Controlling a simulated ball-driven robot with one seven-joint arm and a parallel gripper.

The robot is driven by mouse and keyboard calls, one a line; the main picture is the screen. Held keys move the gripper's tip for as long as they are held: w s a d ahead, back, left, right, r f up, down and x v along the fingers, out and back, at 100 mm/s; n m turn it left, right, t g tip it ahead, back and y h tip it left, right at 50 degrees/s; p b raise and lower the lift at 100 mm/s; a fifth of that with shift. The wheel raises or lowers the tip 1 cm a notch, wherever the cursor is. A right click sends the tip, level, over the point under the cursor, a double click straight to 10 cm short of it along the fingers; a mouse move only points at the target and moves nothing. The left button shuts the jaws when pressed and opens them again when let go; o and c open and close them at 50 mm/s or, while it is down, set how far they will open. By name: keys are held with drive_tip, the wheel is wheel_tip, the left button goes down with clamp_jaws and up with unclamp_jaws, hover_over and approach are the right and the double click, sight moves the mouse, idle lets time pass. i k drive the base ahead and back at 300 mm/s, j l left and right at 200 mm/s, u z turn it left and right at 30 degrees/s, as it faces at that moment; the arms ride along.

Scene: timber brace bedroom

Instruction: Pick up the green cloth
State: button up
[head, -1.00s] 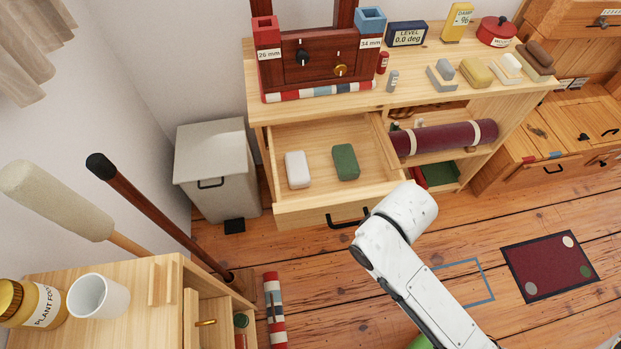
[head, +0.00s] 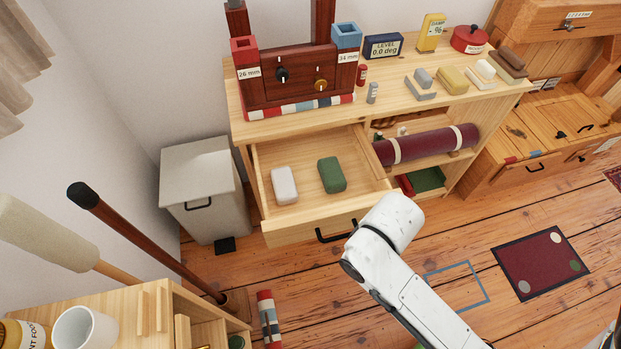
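A folded green cloth-like block (head: 332,175) with rounded edges lies in the open drawer (head: 285,232) of the pale wooden cabinet. A similar white block (head: 284,186) lies to its left, apart from it. My white arm reaches up from the bottom right, and its rounded joint is just in front of the drawer's right front corner. My gripper is not visible, so its opening and contents cannot be seen.
The cabinet top (head: 385,113) holds a dark red device, a level box, a yellow box and several small blocks. A maroon roll (head: 425,146) lies on the shelf right of the drawer. A grey bin (head: 205,190) stands left. Floor at right is mostly clear.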

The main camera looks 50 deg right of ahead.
sight(334, 181)
drive_tip(key=z, duration=2)
drive_tip(key=k+u, duration=0.1)
drive_tip(key=u, duration=1.25)
drive_tip(key=l+u, duration=0.25)
drive_tip(key=l, duration=0.25)
drive_tip(key=l+u, duration=0.2)
drive_tip(key=l, duration=0.3)
drive_tip(key=k+l+u, duration=0.25)
drive_tip(key=l, duration=0.25)
drive_tip(key=i, duration=0.1)
